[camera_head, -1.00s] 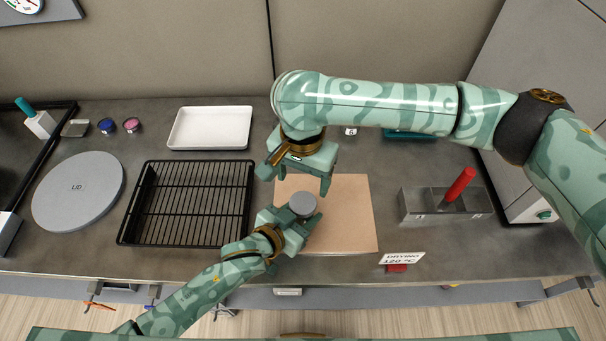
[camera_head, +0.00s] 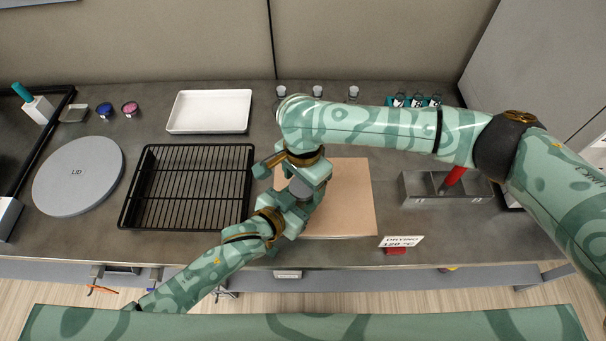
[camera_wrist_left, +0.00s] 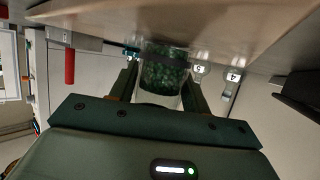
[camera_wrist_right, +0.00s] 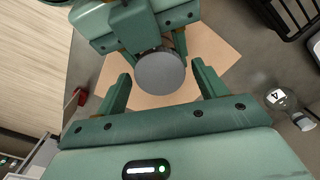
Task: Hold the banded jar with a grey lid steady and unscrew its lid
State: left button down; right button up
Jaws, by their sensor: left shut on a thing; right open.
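The banded jar (camera_wrist_left: 163,75) shows green contents and a dark band in the left wrist view. My left gripper (camera_wrist_left: 160,88) is shut on its body, with a finger on each side. The jar's round grey lid (camera_wrist_right: 160,73) faces up in the right wrist view, and it also shows in the head view (camera_head: 308,172). My right gripper (camera_wrist_right: 160,88) is open above the jar, its two fingers apart on either side of the lid and not touching it. In the head view the right gripper (camera_head: 300,172) partly hides the lid and jar.
A tan board (camera_head: 350,205) lies under the grippers. A black wire rack (camera_head: 190,190) and a white tray (camera_head: 210,112) are to the left. A grey divided box (camera_head: 415,188) with a red-handled thing and a drying sign (camera_head: 402,241) are to the right. Small numbered flasks (camera_wrist_right: 277,97) stand behind.

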jog(key=c, duration=1)
jog(key=n, duration=1)
jog(key=o, duration=1.1)
